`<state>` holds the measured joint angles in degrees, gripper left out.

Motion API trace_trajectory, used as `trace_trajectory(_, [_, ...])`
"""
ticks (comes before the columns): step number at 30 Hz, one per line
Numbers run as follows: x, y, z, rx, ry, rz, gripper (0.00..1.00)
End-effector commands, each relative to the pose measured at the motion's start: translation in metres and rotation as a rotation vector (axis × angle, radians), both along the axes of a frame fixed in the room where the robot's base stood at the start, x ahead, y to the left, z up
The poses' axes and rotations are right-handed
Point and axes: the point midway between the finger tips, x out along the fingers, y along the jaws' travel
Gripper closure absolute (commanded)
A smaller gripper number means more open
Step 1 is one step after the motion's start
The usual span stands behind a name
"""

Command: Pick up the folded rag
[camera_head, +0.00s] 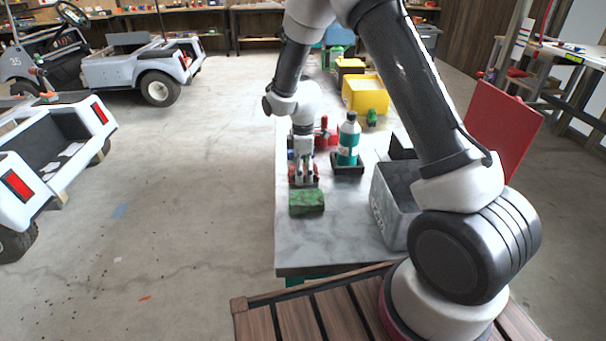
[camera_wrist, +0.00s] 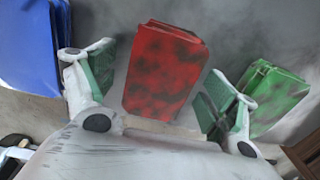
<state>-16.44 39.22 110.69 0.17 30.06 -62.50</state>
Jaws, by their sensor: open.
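Three folded, block-like cloths lie in a row on the grey bench. The red folded rag (camera_wrist: 165,72) is dark-mottled and shows between the finger pads of my gripper (camera_wrist: 157,92) in the wrist view. The pads stand apart on either side of it; I cannot tell whether they touch it. A green folded rag (camera_wrist: 275,95) lies right of the right finger, and a blue one (camera_wrist: 30,45) lies left of the left finger. In the head view, my gripper (camera_head: 304,176) points down just behind the green rag (camera_head: 307,201) and mostly hides the red one.
The bench (camera_head: 340,235) also holds a teal bottle (camera_head: 348,140) in a dark holder, a grey bin (camera_head: 391,205) at right and a yellow box (camera_head: 365,95) farther back. A red panel (camera_head: 503,122) stands at right.

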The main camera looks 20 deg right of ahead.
Motion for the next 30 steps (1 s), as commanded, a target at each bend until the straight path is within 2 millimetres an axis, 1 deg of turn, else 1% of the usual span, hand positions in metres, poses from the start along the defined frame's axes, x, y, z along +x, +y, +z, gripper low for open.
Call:
trace_trajectory(3, [0.000,0.000,0.000,0.000,0.000,0.000,0.14])
trace_trajectory(4, [0.000,0.000,0.000,0.000,0.000,0.000,0.16])
trace_trajectory(8, [0.000,0.000,0.001,0.000,0.000,0.000,0.40])
trace_trajectory(9, [0.000,0.000,0.001,0.000,0.000,0.000,0.47])
trace_trajectory(12, [0.000,0.000,0.001,0.000,0.000,0.000,0.63])
trace_trajectory(19, [0.000,0.000,0.001,0.000,0.000,0.000,0.63])
trace_trajectory(22, [0.001,0.000,0.006,0.001,-0.002,0.000,0.63])
trace_trajectory(26, [0.001,0.000,0.027,0.001,-0.004,0.000,0.63])
trace_trajectory(30, [0.001,0.000,0.058,0.001,-0.005,0.000,0.63])
